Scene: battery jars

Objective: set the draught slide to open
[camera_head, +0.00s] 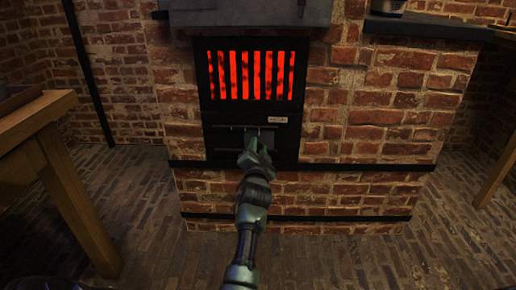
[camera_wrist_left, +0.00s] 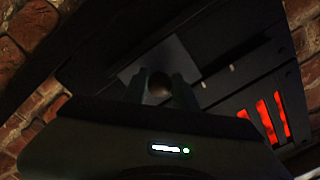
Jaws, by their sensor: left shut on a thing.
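The draught slide (camera_head: 265,131) sits low on the black furnace front (camera_head: 213,118), below the glowing grate. A small pale label (camera_head: 278,120) is above it to the right; its writing is too small to read. My left gripper (camera_head: 256,151) is at the slide and shut on its knob. In the left wrist view the round knob (camera_wrist_left: 159,84) shows between the two fingers (camera_wrist_left: 159,92), with the slide's grey plate (camera_wrist_left: 165,55) behind it. The gripper hides part of the slide in the head view. My right gripper is not in view.
Red bars of fire (camera_head: 250,75) glow behind the grate. Brick walls (camera_head: 380,120) flank the black front. A wooden table (camera_head: 45,110) stands at the left, and a wooden edge (camera_head: 497,170) shows at the far right. The brick floor (camera_head: 150,220) between is clear.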

